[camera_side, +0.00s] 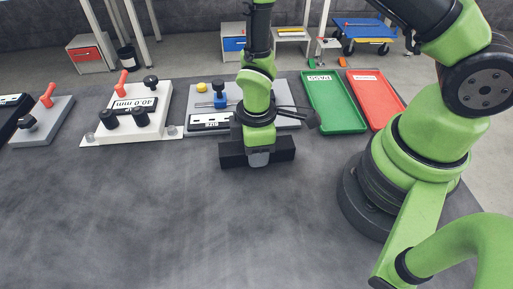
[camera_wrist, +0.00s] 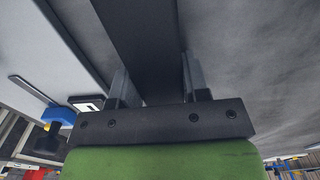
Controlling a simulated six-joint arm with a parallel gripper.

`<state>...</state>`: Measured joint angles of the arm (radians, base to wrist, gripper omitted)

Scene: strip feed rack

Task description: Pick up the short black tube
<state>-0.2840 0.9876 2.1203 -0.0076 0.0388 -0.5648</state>
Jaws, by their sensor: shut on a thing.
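The short black tube (camera_side: 232,155) is a dark, straight, square-sided piece lying level crosswise in my gripper (camera_side: 258,158), with an end out on each side. My gripper points down and is shut around the tube's middle, which its grey fingers partly hide. In the wrist view the tube (camera_wrist: 140,40) runs from the top edge down between the two fingers of my gripper (camera_wrist: 156,85). I cannot tell whether the tube touches the dark table or hangs just above it.
Behind my gripper stands a grey fixture (camera_side: 208,121) with a blue clamp. A white fixture (camera_side: 153,128) with black knobs and a red lever is to its left. A green tray (camera_side: 346,129) and a red tray (camera_side: 368,90) lie right. The front table (camera_side: 150,220) is clear.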

